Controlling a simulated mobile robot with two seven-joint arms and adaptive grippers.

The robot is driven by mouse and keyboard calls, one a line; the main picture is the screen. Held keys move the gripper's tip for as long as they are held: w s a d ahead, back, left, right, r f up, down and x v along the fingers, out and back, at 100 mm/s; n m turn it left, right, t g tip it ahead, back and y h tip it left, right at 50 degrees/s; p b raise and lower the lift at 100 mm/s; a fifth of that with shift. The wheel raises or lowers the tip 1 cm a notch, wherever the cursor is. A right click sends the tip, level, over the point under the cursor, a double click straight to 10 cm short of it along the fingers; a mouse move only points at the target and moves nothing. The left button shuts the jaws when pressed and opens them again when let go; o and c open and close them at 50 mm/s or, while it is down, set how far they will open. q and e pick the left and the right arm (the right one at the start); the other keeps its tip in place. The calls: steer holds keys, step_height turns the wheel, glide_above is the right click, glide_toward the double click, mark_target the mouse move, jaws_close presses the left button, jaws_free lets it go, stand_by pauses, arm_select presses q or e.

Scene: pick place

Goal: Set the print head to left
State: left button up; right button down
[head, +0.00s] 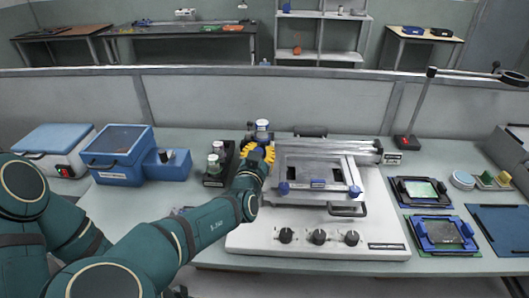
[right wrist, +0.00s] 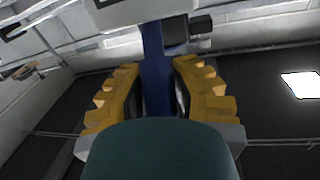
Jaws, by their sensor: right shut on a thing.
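The screen-printing machine (head: 300,238) has a white base with dark knobs and a framed screen (head: 318,188) on top. The print head (head: 262,126), a small white and blue part, stands at the left end of the rail (head: 345,146) behind the screen. My right gripper (head: 262,152), with yellow fingers, is at this part. In the right wrist view, its fingers (right wrist: 157,95) are on both sides of a blue upright handle (right wrist: 153,55) and shut on it. The handle's lower end is hidden by my gripper. My left gripper is out of view.
A small rack of jars (head: 218,165) stands close left of my right gripper. Blue boxes (head: 118,155) stand farther left. A grey partition (head: 270,103) runs behind the table.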

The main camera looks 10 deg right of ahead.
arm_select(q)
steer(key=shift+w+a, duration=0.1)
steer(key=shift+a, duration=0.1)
arm_select(e)
steer(key=shift+w+a+f, duration=0.1)
steer(key=shift+a+f, duration=0.05)
steer(key=shift+a, duration=0.3)
steer(key=c, duration=1.1)
jaws_free()
steer(key=shift+a, duration=0.1)
steer(key=shift+c, duration=0.2)
steer(key=o, duration=0.4)
steer(key=shift+a, duration=0.15)
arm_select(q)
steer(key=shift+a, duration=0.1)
arm_select(e)
steer(key=v, duration=0.7)
steer(key=shift+s, duration=0.2)
